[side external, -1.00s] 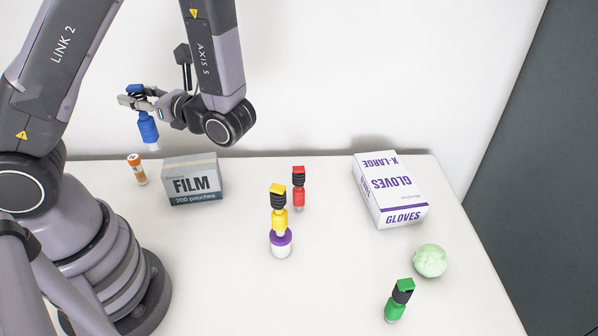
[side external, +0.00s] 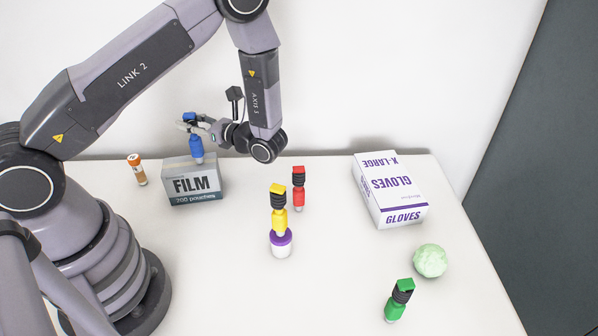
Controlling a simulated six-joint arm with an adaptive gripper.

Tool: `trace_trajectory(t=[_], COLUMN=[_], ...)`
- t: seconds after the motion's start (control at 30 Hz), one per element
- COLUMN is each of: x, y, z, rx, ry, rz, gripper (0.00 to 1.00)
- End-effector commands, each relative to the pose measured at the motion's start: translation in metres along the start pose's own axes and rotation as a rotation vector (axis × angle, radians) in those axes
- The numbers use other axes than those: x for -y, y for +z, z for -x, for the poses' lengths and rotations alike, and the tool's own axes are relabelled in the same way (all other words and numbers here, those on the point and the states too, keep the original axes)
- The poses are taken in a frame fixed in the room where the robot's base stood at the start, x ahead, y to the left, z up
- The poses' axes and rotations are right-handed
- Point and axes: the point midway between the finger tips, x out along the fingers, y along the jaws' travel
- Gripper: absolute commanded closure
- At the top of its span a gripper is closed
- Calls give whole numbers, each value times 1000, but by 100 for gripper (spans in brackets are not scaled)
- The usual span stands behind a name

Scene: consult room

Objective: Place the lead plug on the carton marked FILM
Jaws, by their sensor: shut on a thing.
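My gripper (side external: 188,126) is shut on a blue lead plug (side external: 197,148) and holds it upright. The plug's lower end is at the top of the grey and white carton marked FILM (side external: 194,185); I cannot tell whether it touches. More lead plugs stand around: a yellow one (side external: 279,212) on a white jar with a purple top (side external: 281,243), a red one (side external: 298,190) behind it on the table, and a green one (side external: 398,301) at the front right.
An orange bottle with a white label (side external: 137,169) stands left of the carton. A gloves box (side external: 389,191) lies at the back right, with a pale green ball (side external: 430,261) in front of it. The table's front middle is clear.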

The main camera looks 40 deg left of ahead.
Motion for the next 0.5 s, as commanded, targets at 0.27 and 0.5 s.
trace_trajectory(t=[0.27,0.5], x=[0,0], y=[-1,-3], z=[0,0], rx=[0,-1], ry=[0,0], rz=[1,2], gripper=[100,49])
